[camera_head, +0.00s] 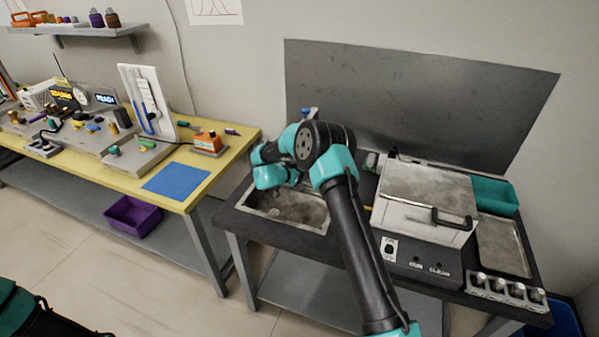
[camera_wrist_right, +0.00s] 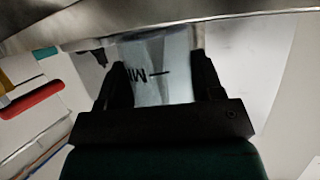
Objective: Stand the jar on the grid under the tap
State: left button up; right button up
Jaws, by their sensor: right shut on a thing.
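My right gripper (camera_wrist_right: 160,78) is shut on the jar (camera_wrist_right: 166,62), a clear, pale vessel with dark markings, in the right wrist view. The jar sits between the two black fingers, and its far end meets a grey metal edge in the picture; I cannot tell whether they touch. In the head view my right arm reaches over the sink (camera_head: 318,225), and its wrist hides the jar. A small blue-topped fitting behind the arm may be the tap (camera_head: 310,113); its spout is hidden. I cannot make out the grid. My left gripper is out of view.
A lidded grey machine (camera_head: 425,215) stands right of the sink, with a teal bin (camera_head: 496,196) behind and a metal tray (camera_head: 503,248) beside it. Several small cups sit in a rack (camera_head: 507,292) at the front right. A yellow workbench (camera_head: 215,175) stands left.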

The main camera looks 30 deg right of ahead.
jog(key=shift+f, duration=0.2)
jog(key=o, duration=1)
jog(key=shift+r, duration=0.15)
jog(key=shift+a+r, duration=0.1)
jog(key=v, duration=1.1)
jog(key=shift+s+a, duration=0.2)
jog(key=shift+a, duration=0.15)
